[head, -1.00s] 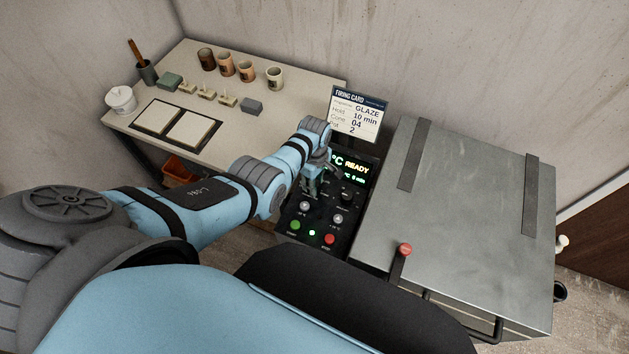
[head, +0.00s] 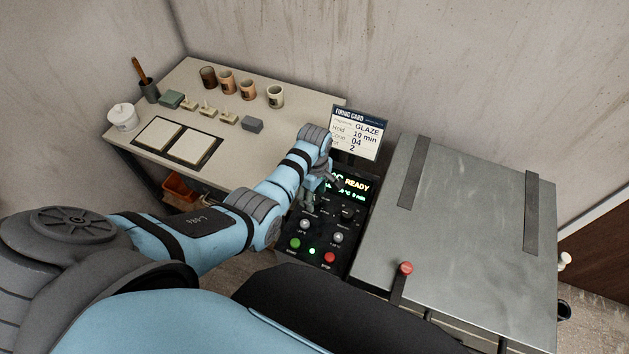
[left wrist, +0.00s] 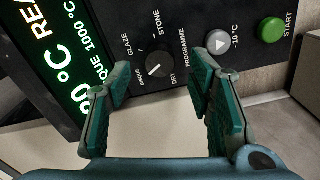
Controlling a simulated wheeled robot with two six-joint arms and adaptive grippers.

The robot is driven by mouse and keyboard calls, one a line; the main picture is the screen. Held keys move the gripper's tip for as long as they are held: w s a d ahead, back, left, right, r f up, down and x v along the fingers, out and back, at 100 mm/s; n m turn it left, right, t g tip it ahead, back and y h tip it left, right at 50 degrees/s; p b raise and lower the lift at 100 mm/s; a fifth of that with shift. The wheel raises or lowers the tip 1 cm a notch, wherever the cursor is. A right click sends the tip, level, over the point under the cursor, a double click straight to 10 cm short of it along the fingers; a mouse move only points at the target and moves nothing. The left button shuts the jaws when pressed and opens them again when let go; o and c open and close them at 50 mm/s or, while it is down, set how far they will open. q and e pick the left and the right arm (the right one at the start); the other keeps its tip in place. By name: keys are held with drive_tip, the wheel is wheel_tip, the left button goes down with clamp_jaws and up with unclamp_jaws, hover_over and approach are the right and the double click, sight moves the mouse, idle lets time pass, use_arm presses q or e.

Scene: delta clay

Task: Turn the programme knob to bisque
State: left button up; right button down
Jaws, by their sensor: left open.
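The programme knob (left wrist: 159,64) is a small black dial on the dark control panel (left wrist: 200,20), with DRY, GLAZE and STONE labels around it. In the head view my left gripper (head: 311,196) hides the programme knob. My right gripper is out of view.
A second knob (head: 348,212), grey buttons, a green START button (head: 295,243) and a red STOP button (head: 330,257) share the panel. The metal kiln lid (head: 470,240) lies right, the firing card (head: 361,133) behind, the bench (head: 290,125) with pots and tiles left.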

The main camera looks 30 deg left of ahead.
use_arm(q)
wheel_tip(320, 180, up, 9)
drive_tip(key=shift+f, duration=0.15)
